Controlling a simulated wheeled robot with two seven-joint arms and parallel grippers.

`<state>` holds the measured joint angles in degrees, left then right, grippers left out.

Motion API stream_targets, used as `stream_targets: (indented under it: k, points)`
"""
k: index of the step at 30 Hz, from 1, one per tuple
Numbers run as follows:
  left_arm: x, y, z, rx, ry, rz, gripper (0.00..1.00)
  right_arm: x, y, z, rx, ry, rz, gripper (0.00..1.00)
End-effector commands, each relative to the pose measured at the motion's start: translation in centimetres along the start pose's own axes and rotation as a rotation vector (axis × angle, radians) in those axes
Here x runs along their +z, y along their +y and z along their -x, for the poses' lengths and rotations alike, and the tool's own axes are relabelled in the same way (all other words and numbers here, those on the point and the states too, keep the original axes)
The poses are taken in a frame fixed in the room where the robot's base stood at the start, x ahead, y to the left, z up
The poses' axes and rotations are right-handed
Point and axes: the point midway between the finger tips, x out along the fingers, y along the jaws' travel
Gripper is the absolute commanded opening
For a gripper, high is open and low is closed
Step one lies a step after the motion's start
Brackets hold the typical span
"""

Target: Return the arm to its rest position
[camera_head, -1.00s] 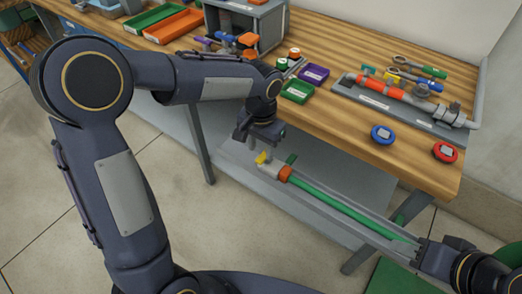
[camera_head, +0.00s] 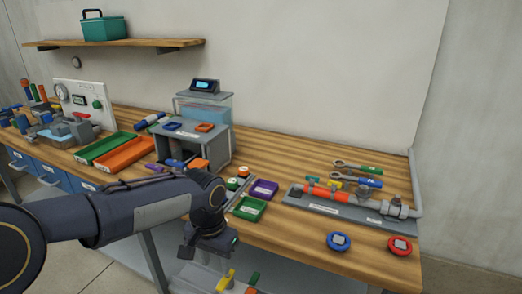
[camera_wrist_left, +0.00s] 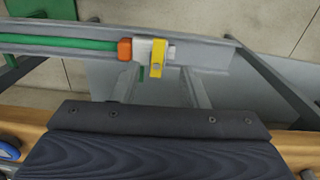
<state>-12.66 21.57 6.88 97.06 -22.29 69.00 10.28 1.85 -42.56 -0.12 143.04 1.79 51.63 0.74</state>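My left arm comes in from the left in the head view. Its gripper (camera_head: 208,252) points down just off the bench's front edge. Its fingers look apart, with nothing visible between them. Below it is a valve with a yellow handle (camera_head: 226,279), partly cut off by the lower edge. In the left wrist view the yellow handle (camera_wrist_left: 158,58), an orange collar (camera_wrist_left: 125,49) and a green pipe (camera_wrist_left: 60,43) lie along a grey rail, apart from the gripper body. The fingertips do not show there. My right arm is not in view.
The wooden bench (camera_head: 300,258) carries a grey box stand (camera_head: 218,152), green and purple trays, a pipe assembly (camera_head: 345,200), and blue (camera_head: 338,242) and red (camera_head: 400,246) round pieces. Green and orange bins (camera_head: 125,155) stand at left. A shelf (camera_head: 115,44) hangs above.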

Motion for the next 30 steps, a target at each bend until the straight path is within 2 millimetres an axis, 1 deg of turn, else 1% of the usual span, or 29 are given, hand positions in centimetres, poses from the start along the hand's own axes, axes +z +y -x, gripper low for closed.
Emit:
stream_targets:
  k: [1, 2, 3, 5, 7, 9, 12, 15, 18, 21, 24, 30]
  points:
    - [1.1, -0.6, 1.7, 0.010, 0.022, 0.022, 0.40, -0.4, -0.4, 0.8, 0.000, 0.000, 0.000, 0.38]
    - [1.8, -1.0, 2.6, 0.019, 0.036, 0.037, 0.40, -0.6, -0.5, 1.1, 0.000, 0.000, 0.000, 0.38]
    - [3.1, -1.4, 3.9, 0.034, 0.059, 0.059, 0.40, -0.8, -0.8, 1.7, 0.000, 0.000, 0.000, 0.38]
    - [5.4, -2.0, 5.9, 0.060, 0.100, 0.098, 0.40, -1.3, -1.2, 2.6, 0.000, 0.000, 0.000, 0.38]
    - [8.4, -2.5, 8.0, 0.095, 0.153, 0.151, 0.40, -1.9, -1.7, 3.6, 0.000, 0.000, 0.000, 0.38]
    - [11.3, -2.6, 9.6, 0.129, 0.210, 0.204, 0.40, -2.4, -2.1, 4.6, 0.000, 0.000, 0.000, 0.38]
    - [15.0, -2.3, 11.3, 0.175, 0.297, 0.279, 0.40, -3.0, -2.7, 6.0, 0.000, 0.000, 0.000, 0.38]
    - [17.9, -1.6, 12.2, 0.215, 0.378, 0.347, 0.40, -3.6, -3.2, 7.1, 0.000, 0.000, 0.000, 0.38]
    - [19.9, -0.8, 12.5, 0.245, 0.446, 0.400, 0.40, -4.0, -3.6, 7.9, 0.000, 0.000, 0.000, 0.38]
    - [21.0, -0.1, 12.5, 0.264, 0.491, 0.433, 0.40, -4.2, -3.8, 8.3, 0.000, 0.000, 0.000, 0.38]
    - [21.4, 0.2, 12.3, 0.274, 0.514, 0.450, 0.40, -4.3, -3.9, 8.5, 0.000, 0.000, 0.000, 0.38]
    - [21.5, 0.3, 12.1, 0.276, 0.517, 0.453, 0.40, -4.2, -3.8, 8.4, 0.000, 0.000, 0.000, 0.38]
